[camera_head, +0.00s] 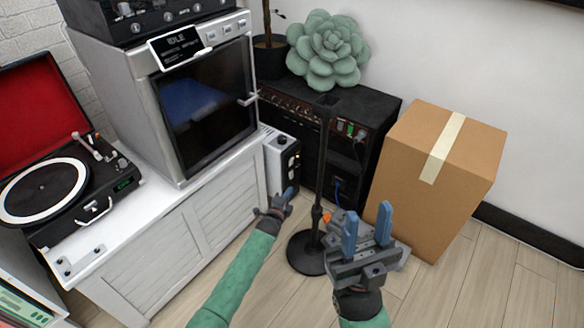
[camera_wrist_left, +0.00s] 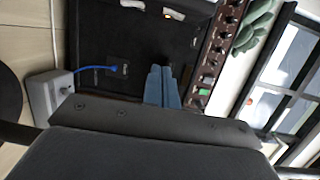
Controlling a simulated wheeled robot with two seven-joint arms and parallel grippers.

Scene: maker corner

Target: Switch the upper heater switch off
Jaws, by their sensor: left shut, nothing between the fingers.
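A small white unit with a dark front panel (camera_head: 283,165), which looks like the heater, stands beside the white cabinet. It has a black knob on top, and small controls on its dark face are too small to read. My left gripper (camera_head: 288,193) is shut and empty, just in front of this unit's lower part; I cannot tell if it touches. In the left wrist view its blue fingers (camera_wrist_left: 162,86) are together, with the black amplifier behind them. The heater's switches are not clearly seen there. My right gripper (camera_head: 367,230) is open and empty, farther right.
A black stand (camera_head: 320,170) with a round base rises between my grippers. The black amplifier (camera_head: 372,112) with a succulent (camera_head: 328,48) on top stands behind it. A cardboard box (camera_head: 410,165) is at right. The white cabinet (camera_head: 185,230) carries an oven-like machine (camera_head: 110,75) and a turntable (camera_head: 45,190).

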